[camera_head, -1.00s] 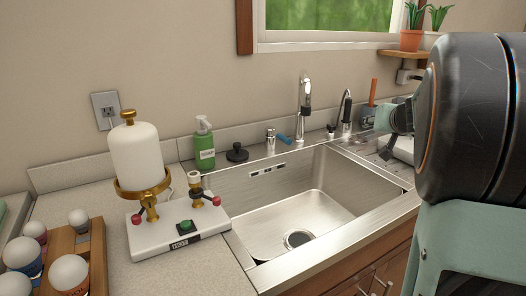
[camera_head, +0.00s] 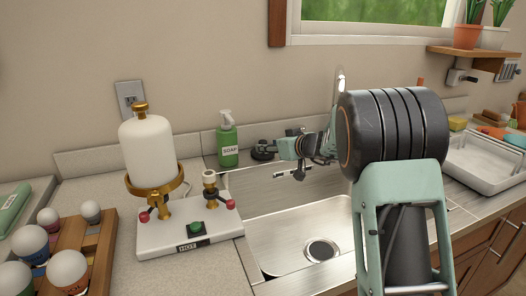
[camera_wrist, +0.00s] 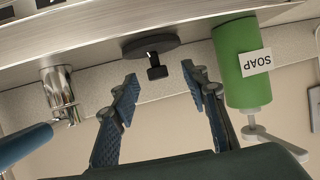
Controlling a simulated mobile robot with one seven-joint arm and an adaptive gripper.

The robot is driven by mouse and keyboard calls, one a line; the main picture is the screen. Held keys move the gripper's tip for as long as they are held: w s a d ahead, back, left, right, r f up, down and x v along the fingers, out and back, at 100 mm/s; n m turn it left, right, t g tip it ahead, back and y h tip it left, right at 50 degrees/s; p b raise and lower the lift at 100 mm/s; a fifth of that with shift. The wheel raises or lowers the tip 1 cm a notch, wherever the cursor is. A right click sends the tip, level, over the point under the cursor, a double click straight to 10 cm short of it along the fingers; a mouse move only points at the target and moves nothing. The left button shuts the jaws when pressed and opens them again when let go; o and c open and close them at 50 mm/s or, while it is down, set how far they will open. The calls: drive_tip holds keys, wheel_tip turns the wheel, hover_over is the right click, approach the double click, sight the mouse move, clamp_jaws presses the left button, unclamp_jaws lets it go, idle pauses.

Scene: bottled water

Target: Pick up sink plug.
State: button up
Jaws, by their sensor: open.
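The sink plug is a black disc with a small black knob. In the head view the plug (camera_head: 262,153) sits on the counter behind the sink, just right of the green soap bottle (camera_head: 228,143). In the wrist view the plug (camera_wrist: 150,42) appears upside down, its knob pointing toward my gripper (camera_wrist: 160,76). My gripper is open and empty. Its two blue fingers are spread on either side of the knob's line, a small gap short of it. In the head view my arm hides part of the sink and the faucet.
The soap bottle (camera_wrist: 240,65) stands close beside one finger. A metal tap piece with a blue handle (camera_wrist: 22,145) is on the other side. The sink basin (camera_head: 290,230) lies in front. A white dispenser (camera_head: 148,152) stands on the left counter.

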drive_tip(key=shift+d+p+x, duration=0.2)
drive_tip(key=shift+p+x, duration=0.55)
drive_tip(key=shift+x, duration=2.15)
drive_tip(key=shift+w, duration=0.15)
clamp_jaws()
